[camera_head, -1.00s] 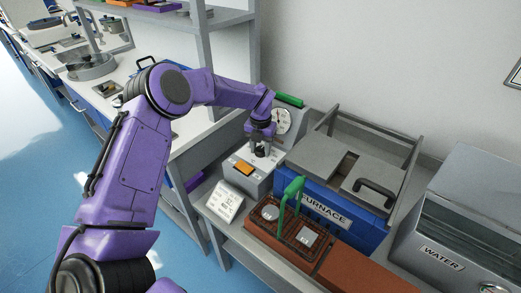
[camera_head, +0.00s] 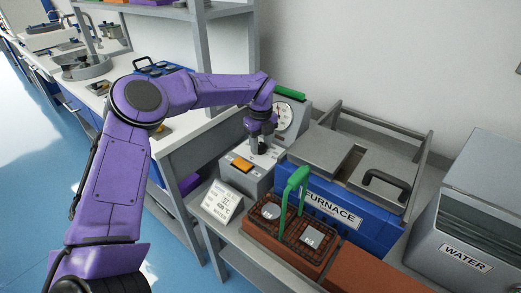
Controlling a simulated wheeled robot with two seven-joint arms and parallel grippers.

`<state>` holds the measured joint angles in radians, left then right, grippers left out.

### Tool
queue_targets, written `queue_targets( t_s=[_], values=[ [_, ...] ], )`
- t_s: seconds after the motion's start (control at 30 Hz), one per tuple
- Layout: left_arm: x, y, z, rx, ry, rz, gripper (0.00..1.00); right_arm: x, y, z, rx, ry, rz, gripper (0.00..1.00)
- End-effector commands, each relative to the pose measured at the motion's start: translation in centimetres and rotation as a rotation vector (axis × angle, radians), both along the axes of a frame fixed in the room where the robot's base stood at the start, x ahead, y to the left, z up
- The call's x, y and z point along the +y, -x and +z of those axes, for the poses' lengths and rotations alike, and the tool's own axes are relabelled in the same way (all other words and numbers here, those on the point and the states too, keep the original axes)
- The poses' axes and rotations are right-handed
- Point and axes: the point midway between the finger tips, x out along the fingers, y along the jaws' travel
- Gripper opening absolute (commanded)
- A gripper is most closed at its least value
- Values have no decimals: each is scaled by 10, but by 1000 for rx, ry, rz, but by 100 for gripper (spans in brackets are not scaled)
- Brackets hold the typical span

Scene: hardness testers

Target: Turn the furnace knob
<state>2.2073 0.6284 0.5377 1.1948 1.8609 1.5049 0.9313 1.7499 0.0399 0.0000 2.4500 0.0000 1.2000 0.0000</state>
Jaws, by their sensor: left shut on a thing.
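The furnace (camera_head: 350,220) is a blue box with a grey top and a FURNACE label, right of centre. Left of it stands a grey control unit (camera_head: 262,175) with an orange button (camera_head: 241,164) and a round white dial (camera_head: 283,116). My left gripper (camera_head: 258,147) points down onto the top of this unit, shut on the dark furnace knob (camera_head: 259,149), which is small and mostly hidden by the fingers. My right gripper does not show.
A tilted white display card (camera_head: 222,202) stands in front of the unit. A basket with a green handle (camera_head: 292,190) holds metal samples on brick-coloured blocks before the furnace. A grey WATER tank (camera_head: 465,220) stands at right. A shelf post (camera_head: 198,40) rises behind my left arm.

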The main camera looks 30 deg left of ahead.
Motion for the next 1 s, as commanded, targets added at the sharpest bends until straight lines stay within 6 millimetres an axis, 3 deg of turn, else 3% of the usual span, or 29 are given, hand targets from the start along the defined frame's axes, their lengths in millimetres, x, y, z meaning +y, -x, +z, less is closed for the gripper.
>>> queue_targets(
  t_s=[0.1,0.5,1.0],
  values=[
    [0,-1,-4,-2,2,107,13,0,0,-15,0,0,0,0],
    [-1,-2,-2,-2,2,396,13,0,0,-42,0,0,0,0],
    [-1,-2,1,-2,1,514,13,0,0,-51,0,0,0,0]
  ],
)
